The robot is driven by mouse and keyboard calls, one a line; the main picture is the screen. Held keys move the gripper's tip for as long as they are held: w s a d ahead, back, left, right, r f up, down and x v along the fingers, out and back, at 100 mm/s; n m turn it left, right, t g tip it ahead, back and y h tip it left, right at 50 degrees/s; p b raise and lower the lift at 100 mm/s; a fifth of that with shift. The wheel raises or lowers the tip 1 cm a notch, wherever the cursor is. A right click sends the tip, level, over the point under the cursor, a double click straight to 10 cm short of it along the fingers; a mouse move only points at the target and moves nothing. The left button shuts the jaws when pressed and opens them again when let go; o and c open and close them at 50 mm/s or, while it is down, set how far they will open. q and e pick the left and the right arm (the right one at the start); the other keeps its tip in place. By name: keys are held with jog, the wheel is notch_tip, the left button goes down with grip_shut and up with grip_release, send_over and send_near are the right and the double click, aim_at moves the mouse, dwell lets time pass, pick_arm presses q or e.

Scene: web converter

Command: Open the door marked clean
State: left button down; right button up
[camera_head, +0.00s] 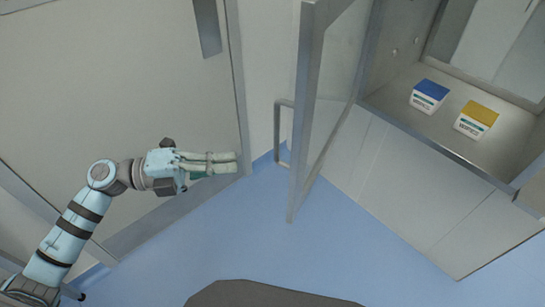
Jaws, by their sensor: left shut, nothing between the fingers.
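A glass-paned door (331,75) with a grey metal frame stands swung open, edge toward me, in front of a pass-through cabinet. Its bar handle (280,135) sticks out on the left side. No "clean" marking is readable in this view. My left gripper (236,162) is shut and empty, pointing right, left of the handle and apart from it. My right gripper is not in view.
Inside the cabinet, a blue-topped box (428,97) and a yellow-topped box (475,120) sit on the metal shelf (399,91). A large grey door (120,90) lies behind my left arm. The blue floor (345,250) is clear.

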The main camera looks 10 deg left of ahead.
pick_arm(q)
jog(key=p+x, duration=0.2)
jog(key=x, duration=0.7)
jog(key=shift+r, duration=0.2)
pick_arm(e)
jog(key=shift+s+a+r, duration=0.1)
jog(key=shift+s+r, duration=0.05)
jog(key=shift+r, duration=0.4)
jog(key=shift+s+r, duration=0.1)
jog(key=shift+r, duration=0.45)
pick_arm(q)
jog(key=shift+s, duration=0.15)
